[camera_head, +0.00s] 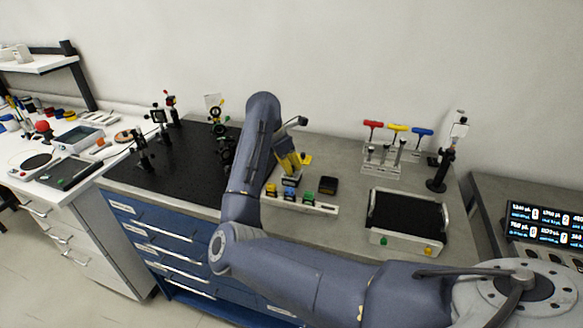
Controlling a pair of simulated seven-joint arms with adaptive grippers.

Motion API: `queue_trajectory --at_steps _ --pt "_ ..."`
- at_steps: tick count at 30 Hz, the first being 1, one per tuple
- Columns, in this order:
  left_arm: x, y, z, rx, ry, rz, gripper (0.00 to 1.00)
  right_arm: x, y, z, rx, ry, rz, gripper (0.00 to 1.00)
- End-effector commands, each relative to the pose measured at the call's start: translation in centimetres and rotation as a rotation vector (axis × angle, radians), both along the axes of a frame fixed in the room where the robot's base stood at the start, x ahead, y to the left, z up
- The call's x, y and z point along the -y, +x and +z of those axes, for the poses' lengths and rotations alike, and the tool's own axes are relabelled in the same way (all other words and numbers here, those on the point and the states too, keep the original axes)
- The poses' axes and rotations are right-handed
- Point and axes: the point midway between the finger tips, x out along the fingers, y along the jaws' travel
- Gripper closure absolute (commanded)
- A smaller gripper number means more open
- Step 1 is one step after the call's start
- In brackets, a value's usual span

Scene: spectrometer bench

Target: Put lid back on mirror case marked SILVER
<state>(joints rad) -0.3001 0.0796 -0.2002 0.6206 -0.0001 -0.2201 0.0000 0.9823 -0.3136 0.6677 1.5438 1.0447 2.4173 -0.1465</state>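My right gripper (290,170) hangs at the end of my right arm, over the back of a row of small parts on the grey bench top. It is small and partly covered by my arm, and I cannot tell whether its fingers are open or shut or hold anything. A small dark case (328,185) lies just right of it. A pale rack (318,208) in front holds small pieces with orange, blue and green colours. A yellow piece (305,159) shows behind the gripper. No SILVER marking is readable, and I cannot single out the lid. My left gripper is not in view.
A black tray with pale ends (406,213) sits to the right. Red, yellow and blue T-handled tools (396,128) stand behind it, beside a dark post mount (440,170). A black optical board (185,175) with several mounts is at left. Bare bench top lies between rack and tray.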

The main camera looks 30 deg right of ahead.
Motion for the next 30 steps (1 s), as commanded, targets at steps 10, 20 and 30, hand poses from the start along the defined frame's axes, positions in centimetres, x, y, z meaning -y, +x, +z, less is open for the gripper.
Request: queue_trajectory --at_steps 10,20,30 --pt "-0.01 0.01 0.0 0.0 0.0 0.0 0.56 -0.01 0.0 -0.08 0.0 0.0 0.0 1.0" --pt "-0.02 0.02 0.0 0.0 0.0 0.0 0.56 -0.04 0.0 -0.13 0.0 0.001 0.0 1.0" --pt "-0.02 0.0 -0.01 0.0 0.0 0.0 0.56 -0.01 0.0 -0.12 0.0 0.0 0.0 0.83"
